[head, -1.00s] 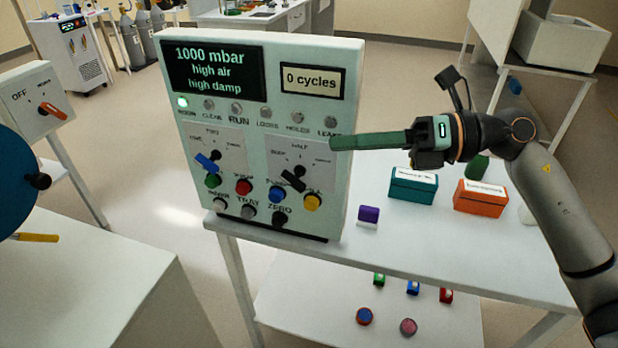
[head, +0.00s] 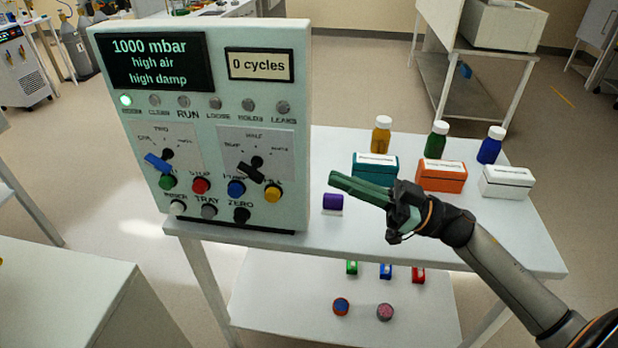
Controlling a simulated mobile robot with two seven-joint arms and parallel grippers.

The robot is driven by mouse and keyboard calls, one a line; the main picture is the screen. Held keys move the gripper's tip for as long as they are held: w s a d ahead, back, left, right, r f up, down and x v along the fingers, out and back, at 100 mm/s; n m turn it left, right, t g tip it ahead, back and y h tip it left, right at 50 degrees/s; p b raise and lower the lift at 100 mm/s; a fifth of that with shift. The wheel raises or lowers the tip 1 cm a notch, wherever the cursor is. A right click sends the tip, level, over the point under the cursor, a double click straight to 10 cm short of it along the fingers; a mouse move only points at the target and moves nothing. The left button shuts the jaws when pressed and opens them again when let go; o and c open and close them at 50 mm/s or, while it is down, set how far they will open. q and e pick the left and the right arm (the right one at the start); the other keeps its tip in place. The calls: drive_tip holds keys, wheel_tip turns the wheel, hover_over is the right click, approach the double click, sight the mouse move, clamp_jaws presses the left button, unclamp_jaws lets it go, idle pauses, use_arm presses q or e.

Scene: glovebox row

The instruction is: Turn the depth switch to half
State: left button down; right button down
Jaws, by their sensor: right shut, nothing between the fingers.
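The white control panel (head: 215,120) stands upright on the table at left centre. Its right-hand dial is marked HALF at the top and carries a black switch lever (head: 250,172), which lies slanted, lower at its right end. I cannot tell for sure which mark it points to. The left dial has a blue lever (head: 157,161). My right gripper (head: 336,180) is shut and empty, its green fingers pointing left toward the panel, right of the panel's edge and apart from the black lever. My left gripper is not in view.
A purple block (head: 333,202) lies below my right fingertips. Teal (head: 376,170), orange (head: 442,177) and white (head: 506,181) boxes stand behind and right of the gripper, with bottles behind them. Coloured buttons sit close below the dials. The table's front right is clear.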

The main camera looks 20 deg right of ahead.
sight(251, 173)
drive_tip(key=p+x, duration=0.1)
drive_tip(key=x, duration=0.7)
drive_tip(key=shift+w+a+r+p, duration=0.2)
drive_tip(key=shift+r+p, duration=0.1)
drive_tip(key=shift+p, duration=0.1)
drive_tip(key=a+f, duration=0.1)
drive_tip(key=w+f, duration=0.1)
drive_tip(key=shift+w+a+f+b, duration=0.1)
drive_tip(key=shift+a+f+b, duration=0.2)
drive_tip(key=shift+a+f, duration=0.1)
drive_tip(key=shift+w+a+f, duration=0.1)
drive_tip(key=shift+a+f, duration=0.15)
drive_tip(key=shift+f, duration=0.15)
